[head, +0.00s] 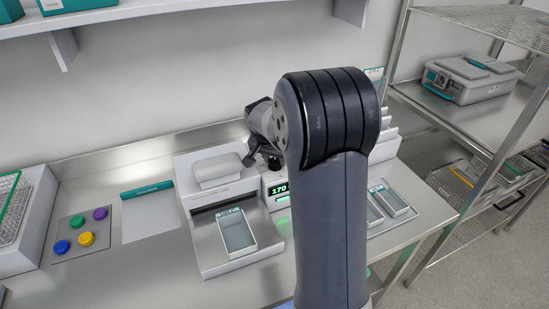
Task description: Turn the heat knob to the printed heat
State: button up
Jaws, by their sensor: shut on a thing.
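A white machine (215,190) with a raised grey-white cover stands on the steel counter. Its small dark display (279,189) shows 170 in green, with a lit green strip below. A pouch (237,232) with a teal printed band lies on the machine's front tray; its print is too small to read. My gripper (262,158) is at the machine's upper right, just above the display, pointing down. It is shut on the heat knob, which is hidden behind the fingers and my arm. My arm also covers the machine's right side.
Left on the counter are a pad with several coloured round pieces (86,239), a white sheet with a teal band (150,215) and a rack (22,215). Small trays (392,198) lie right of my arm. A steel shelf with a grey case (472,78) stands at the right.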

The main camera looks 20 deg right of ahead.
jog(key=c, duration=0.4)
jog(key=shift+o, duration=0.2)
jog(key=shift+f+b, duration=0.1)
jog(key=shift+b, duration=0.25)
jog(key=m+b, duration=0.2)
jog(key=m, duration=0.1)
jog(key=shift+w+g+h, duration=0.1)
jog(key=shift+g+h, duration=0.3)
jog(key=m+g, duration=0.1)
jog(key=m, duration=0.1)
jog(key=m+b, duration=0.1)
jog(key=m, duration=0.1)
jog(key=shift+w+a+m+g+h+b, duration=0.1)
jog(key=shift+m+g+h+b, duration=0.2)
jog(key=shift+g+h, duration=0.1)
jog(key=o, duration=1)
